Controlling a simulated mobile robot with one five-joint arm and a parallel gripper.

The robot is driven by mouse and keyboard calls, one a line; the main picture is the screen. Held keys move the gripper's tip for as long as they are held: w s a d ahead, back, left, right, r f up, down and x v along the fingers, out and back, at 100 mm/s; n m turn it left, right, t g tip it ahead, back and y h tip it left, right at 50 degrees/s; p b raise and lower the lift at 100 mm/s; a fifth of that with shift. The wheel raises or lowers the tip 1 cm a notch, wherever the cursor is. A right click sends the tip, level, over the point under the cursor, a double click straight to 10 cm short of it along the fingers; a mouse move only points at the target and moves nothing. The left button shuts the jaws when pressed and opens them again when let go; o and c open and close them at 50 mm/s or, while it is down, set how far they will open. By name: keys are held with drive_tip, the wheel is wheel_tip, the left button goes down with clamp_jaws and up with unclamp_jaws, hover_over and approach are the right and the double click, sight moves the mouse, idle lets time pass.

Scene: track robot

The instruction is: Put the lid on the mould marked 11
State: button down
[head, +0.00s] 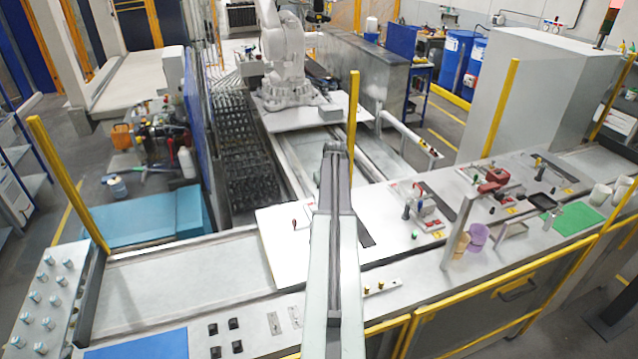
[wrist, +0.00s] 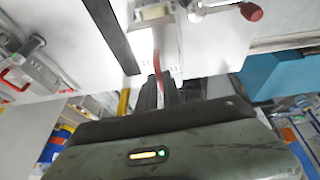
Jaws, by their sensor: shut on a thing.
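My gripper (wrist: 160,92) points at a white board in the wrist view, its dark fingers close together. A thin red piece (wrist: 157,70) shows at the fingertips; I cannot tell whether it is the lid or part of it. In the head view my arm hides the gripper and what it holds. A pale metal fixture (wrist: 155,22) stands on the board just beyond the fingertips. Small dark marks are printed beside the red piece, too blurred to read. I cannot make out the mould marked 11.
The white board (head: 281,267) lies on the long bench. A dark strip (wrist: 112,38) and a red-knobbed metal clamp (wrist: 251,12) flank the fixture. A yellow post (head: 353,110) rises behind my arm. The grey bench section (head: 185,280) on the left is clear.

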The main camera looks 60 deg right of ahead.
drive_tip(key=shift+s, duration=0.1)
wheel_tip(320, 180, down, 5)
drive_tip(key=b, duration=0.5)
drive_tip(key=shift+r, duration=0.1)
drive_tip(key=shift+f+b, duration=0.45)
idle(1.0)
drive_tip(key=shift+f, duration=0.3)
drive_tip(key=shift+f+b, duration=0.3)
drive_tip(key=shift+b, duration=0.25)
drive_tip(key=c, duration=1.4)
unclamp_jaws()
drive_tip(key=shift+r, duration=0.1)
drive_tip(key=shift+c, duration=0.2)
